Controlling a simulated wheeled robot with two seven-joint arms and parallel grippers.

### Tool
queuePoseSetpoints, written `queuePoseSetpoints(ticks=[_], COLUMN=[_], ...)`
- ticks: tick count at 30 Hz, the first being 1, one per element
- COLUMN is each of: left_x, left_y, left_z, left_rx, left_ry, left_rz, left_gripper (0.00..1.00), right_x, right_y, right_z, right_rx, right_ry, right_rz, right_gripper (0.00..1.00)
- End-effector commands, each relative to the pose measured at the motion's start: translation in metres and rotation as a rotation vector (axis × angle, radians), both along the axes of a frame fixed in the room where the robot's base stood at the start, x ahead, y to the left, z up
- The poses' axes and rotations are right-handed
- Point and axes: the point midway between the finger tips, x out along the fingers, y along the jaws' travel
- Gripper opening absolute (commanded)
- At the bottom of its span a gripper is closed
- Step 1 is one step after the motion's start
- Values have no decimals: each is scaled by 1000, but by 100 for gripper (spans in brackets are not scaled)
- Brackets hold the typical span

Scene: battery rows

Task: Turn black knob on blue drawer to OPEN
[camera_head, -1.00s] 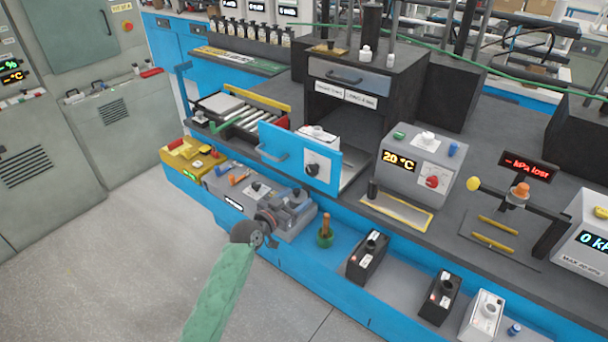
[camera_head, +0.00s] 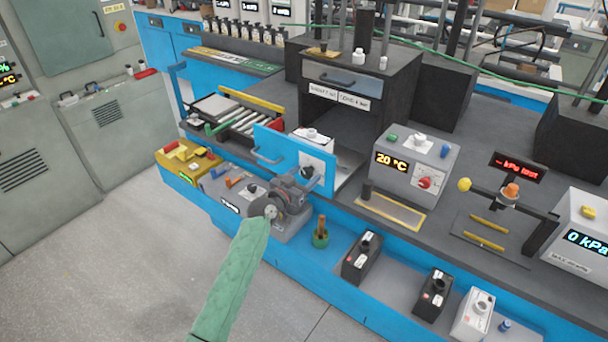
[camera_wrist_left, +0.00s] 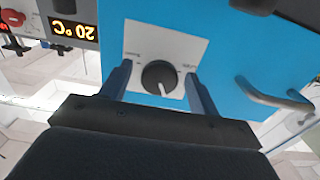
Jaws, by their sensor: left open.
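The blue drawer (camera_head: 275,154) stands pulled out at the middle of the bench, its front facing me, with a bar handle on its left part. In the left wrist view its front (camera_wrist_left: 240,62) fills the upper right. The black knob (camera_wrist_left: 159,77) sits on a white plate (camera_wrist_left: 185,45) with small labels too blurred to read; a white pointer mark shows on the knob's lower edge. My left gripper (camera_wrist_left: 160,92) is open, one finger on each side of the knob, with gaps to it. In the head view the left gripper (camera_head: 309,178) is in front of the plate and partly hides the knob. My right gripper is out of view.
A grey box with a 20 °C display (camera_head: 415,165) stands right of the drawer. The drawer's bar handle (camera_wrist_left: 275,97) juts out beside the gripper. Black boxes (camera_head: 362,256) and a green-based peg (camera_head: 320,235) stand on the lower shelf. The floor at left is clear.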

Motion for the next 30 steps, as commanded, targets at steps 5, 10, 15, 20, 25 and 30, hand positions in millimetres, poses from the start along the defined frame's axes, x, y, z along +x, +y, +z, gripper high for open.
queuePoseSetpoints(ticks=[5,10,15,20,25,30], left_x=[1,1,1,1,1,1], left_y=[0,0,0,0,0,-1], left_z=[-1,0,0,0,-1,0], left_rx=[0,0,0,-3,-34,-106], left_ry=[0,0,0,4,25,77], left_rz=[0,0,0,0,0,0], left_gripper=[61,48,17,17,17,17], right_x=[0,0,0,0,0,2], right_y=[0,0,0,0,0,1], right_z=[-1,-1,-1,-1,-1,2], right_rx=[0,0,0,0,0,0], right_ry=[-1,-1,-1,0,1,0], right_rz=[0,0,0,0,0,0], right_gripper=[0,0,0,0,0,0])
